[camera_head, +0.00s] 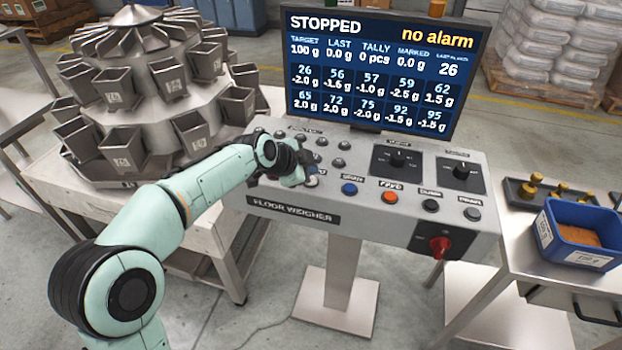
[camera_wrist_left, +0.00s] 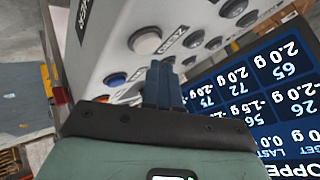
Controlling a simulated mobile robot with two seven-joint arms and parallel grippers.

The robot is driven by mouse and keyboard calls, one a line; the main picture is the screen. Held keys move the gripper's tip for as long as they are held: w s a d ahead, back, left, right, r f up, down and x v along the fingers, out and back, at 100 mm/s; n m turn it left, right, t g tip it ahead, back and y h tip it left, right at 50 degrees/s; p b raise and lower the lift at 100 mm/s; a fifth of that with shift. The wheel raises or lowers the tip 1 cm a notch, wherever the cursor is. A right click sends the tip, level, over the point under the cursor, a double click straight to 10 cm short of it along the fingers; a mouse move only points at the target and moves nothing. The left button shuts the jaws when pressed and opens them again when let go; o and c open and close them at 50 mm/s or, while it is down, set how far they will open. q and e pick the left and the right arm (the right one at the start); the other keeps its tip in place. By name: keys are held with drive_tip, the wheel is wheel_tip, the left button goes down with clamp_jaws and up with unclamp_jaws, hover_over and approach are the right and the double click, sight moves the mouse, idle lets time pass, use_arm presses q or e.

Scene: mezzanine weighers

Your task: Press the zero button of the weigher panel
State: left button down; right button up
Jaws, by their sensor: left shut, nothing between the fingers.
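The weigher panel (camera_head: 290,205) is a light grey sloped console under a dark screen (camera_head: 385,65) reading STOPPED and "no alarm". My left gripper (camera_head: 303,176) is shut and empty, low over the panel's left front part. A pale round button (camera_head: 313,182) shows partly beside its fingertips. In the left wrist view the shut fingers (camera_wrist_left: 161,80) point at the panel near a large pale button (camera_wrist_left: 146,41). The tilted label (camera_wrist_left: 174,39) beside that button seems to read ZERO. I cannot tell whether the fingertips touch anything. My right gripper is not in view.
Along the front row are a blue button (camera_head: 349,189), an orange button (camera_head: 389,197) and dark buttons; a red knob (camera_head: 439,246) is below. Small buttons (camera_head: 338,163) sit behind the gripper. The metal weigher (camera_head: 150,95) stands left, a blue bin (camera_head: 580,225) right.

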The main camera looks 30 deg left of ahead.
use_arm(q)
drive_tip(key=shift+f, duration=0.15)
idle(0.8)
drive_tip(key=shift+f+b, duration=0.3)
drive_tip(key=shift+b, duration=0.25)
drive_tip(key=shift+f+b, duration=0.45)
drive_tip(key=shift+b, duration=0.05)
idle(0.4)
idle(0.4)
drive_tip(key=shift+r+p, duration=0.55)
drive_tip(key=shift+r, duration=0.3)
drive_tip(key=shift+r+p, duration=1.75)
drive_tip(key=shift+r, duration=0.85)
drive_tip(key=shift+f, duration=0.1)
